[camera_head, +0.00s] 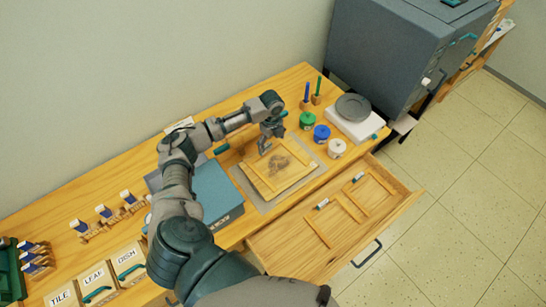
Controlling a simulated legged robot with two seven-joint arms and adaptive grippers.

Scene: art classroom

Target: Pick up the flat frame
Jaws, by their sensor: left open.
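The flat frame (297,175) is a thin, light wooden square lying flat on a grey mat (262,207) on the wooden table. A brownish smudge or picture shows inside it. My left arm reaches in from the bottom of the head view. My left gripper (264,149) is open above the frame's far left corner and points down. I cannot tell whether its fingertips touch the frame. Nothing shows between the fingers. My right gripper is not in view.
Green, blue and white jars (337,148) stand right of the mat. A grey plate (353,107) rests on a white block behind them. An open drawer (290,244) juts out in front. A blue-grey box (214,190) is left of the mat. A dark cabinet (385,60) stands at the back right.

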